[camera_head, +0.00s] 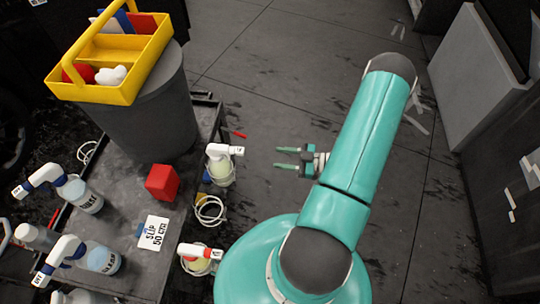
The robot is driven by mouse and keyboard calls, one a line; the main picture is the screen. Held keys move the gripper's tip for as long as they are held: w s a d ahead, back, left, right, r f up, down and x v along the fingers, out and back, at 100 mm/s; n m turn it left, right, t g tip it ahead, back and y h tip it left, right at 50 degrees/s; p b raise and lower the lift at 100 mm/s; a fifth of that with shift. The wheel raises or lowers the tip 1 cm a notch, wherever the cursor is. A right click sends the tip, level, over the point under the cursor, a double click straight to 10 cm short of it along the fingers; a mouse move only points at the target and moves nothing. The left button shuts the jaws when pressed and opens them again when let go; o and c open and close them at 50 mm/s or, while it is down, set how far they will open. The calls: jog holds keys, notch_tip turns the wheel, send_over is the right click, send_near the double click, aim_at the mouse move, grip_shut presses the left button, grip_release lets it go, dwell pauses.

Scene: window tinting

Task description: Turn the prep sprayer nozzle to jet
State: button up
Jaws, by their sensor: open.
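My gripper (278,158) is open and empty, its two green fingers pointing left. A spray bottle with a white head and pale yellow contents (221,170) stands just left of the fingertips at the cart's right edge, with a clear gap between. A second bottle with a red and white head (199,264) is lower down on the same edge. Two bottles with white heads and blue parts, one upper (82,196) and one lower (98,259), stand on the left. I cannot tell which one is the prep sprayer, nor read any nozzle setting.
An empty wire ring (209,210) sits between the right-edge bottles. Floor beyond is open.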

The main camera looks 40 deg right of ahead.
aim_at(240, 151)
jog(key=shift+s+d, duration=0.2)
jog(key=w+a+r+m, duration=0.1)
jog(key=w+a+m, duration=0.4)
jog(key=m, duration=1.3)
jog(key=w+a+m, duration=0.4)
jog(key=m, duration=1.4)
jog(key=shift+w+a+r, duration=0.35)
jog(key=shift+a+r, duration=0.05)
